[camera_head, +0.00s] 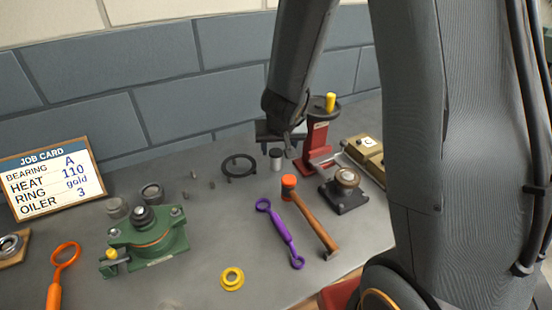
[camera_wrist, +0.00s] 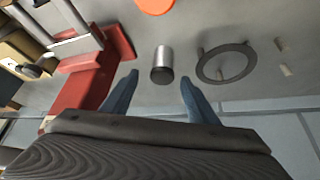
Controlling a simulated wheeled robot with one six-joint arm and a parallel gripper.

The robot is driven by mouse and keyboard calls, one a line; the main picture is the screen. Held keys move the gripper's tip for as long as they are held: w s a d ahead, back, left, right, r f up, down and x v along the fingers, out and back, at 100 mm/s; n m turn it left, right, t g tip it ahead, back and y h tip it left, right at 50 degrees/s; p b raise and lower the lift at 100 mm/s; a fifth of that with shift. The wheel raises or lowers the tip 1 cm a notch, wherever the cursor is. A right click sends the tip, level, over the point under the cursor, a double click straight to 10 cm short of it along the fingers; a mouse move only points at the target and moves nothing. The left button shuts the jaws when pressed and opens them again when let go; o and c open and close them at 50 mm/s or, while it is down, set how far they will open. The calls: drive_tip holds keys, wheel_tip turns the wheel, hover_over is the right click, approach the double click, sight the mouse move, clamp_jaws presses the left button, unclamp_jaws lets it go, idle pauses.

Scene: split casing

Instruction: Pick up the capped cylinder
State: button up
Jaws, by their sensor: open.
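The capped cylinder (camera_wrist: 162,62) is a small silver cylinder with a dark cap at one end. In the wrist view it lies in line with the gap between my fingers, beyond their tips. In the head view the cylinder (camera_head: 276,160) is on the grey bench, just left of the red press. My gripper (camera_wrist: 157,85) is open and empty, with one bluish finger on each side of the gap. In the head view my gripper (camera_head: 278,140) is above and close to the cylinder, and its fingers are partly hidden by my arm.
A red press (camera_head: 318,135) stands close on the cylinder's right. A dark ring with pegs (camera_head: 239,166) lies to its left. A hammer (camera_head: 310,215), purple wrench (camera_head: 281,233), green casing (camera_head: 148,238) and yellow ring (camera_head: 231,279) lie nearer. The wall (camera_head: 160,100) runs behind.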

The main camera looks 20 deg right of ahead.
sight(276, 153)
drive_tip(key=b+x, duration=0.1)
drive_tip(key=x, duration=0.2)
drive_tip(key=b+x, duration=0.1)
drive_tip(key=x, duration=0.2)
drive_tip(key=shift+w+a+f, duration=0.2)
drive_tip(key=shift+f, duration=0.05)
drive_tip(key=c, duration=1.1)
drive_tip(key=shift+c, duration=0.2)
drive_tip(key=shift+r, duration=0.15)
